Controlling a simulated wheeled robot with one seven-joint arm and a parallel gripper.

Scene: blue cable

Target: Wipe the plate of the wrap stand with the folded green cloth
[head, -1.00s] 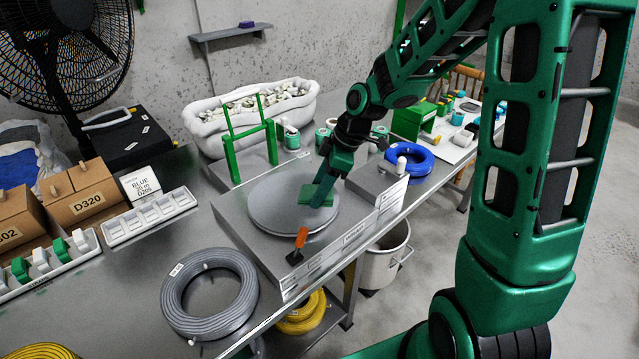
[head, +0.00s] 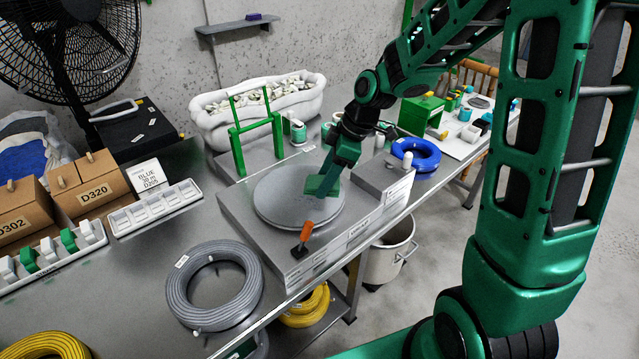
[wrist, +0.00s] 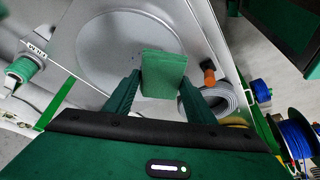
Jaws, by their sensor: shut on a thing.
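The round grey plate (head: 285,203) of the wrap stand (head: 262,252) lies on the bench in the head view. The plate (wrist: 105,50) also shows in the wrist view. My gripper (head: 328,180) is over the right part of the plate and is shut on the folded green cloth (head: 320,186). In the wrist view the cloth (wrist: 163,72) is between the two fingers (wrist: 160,88) and covers part of the plate's edge. I cannot tell whether the cloth touches the plate.
An orange-handled lever (head: 306,231) stands at the plate's front edge. A green frame (head: 235,140) stands behind it, a grey box (head: 380,172) to its right. A grey cable coil (head: 212,285) lies at front left, a blue coil (head: 416,154) at back right. A white bin (head: 390,255) stands below.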

